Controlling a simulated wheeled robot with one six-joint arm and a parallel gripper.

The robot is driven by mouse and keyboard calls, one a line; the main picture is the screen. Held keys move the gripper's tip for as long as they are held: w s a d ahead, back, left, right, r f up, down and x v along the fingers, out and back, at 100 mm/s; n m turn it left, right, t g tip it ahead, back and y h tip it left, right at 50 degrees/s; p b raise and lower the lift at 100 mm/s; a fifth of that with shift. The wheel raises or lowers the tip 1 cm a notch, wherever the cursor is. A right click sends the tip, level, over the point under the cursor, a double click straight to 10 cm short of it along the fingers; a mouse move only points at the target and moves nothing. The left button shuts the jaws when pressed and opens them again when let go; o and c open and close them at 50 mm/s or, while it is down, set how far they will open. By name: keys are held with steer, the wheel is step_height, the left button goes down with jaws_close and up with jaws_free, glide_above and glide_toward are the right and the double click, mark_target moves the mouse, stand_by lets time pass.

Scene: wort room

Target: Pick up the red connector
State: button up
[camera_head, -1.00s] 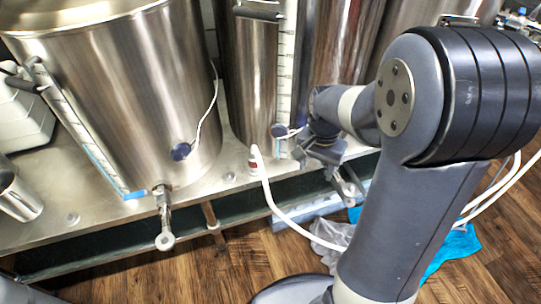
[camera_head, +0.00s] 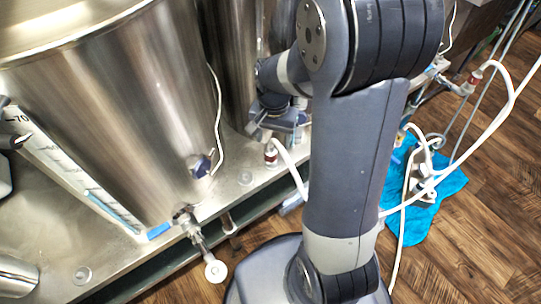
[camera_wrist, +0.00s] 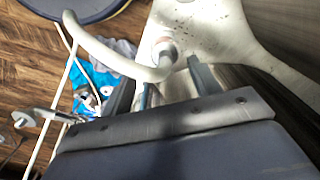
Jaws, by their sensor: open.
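The red connector (camera_head: 270,153) stands on the steel ledge at the end of a white hose (camera_head: 291,169), in front of the narrower tank. In the wrist view the connector (camera_wrist: 165,50) shows as a pale reddish end where the hose (camera_wrist: 115,58) bends down to the ledge. My gripper (camera_head: 277,134) is right above and beside the connector in the head view. In the wrist view my open gripper (camera_wrist: 172,82) has its two fingers apart, with the connector just beyond the gap between them. I cannot tell whether a finger touches it.
A large steel tank (camera_head: 130,100) with a valve (camera_head: 200,243) stands at left on the ledge (camera_head: 60,235). Another red-ended hose fitting (camera_head: 475,77) is at upper right. White hoses cross above a blue cloth (camera_head: 425,200) on the wooden floor (camera_head: 470,235).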

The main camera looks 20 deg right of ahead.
mark_target(271, 152)
steer(key=f, duration=0.2)
steer(key=f+b, duration=0.1)
steer(key=f, duration=0.1)
steer(key=f+b, duration=0.1)
steer(key=f, duration=0.2)
steer(key=shift+w+a+f, duration=0.1)
steer(key=shift+w+a, duration=0.1)
steer(key=shift+a, duration=0.1)
steer(key=shift+c, duration=0.5)
steer(key=c, duration=1.1)
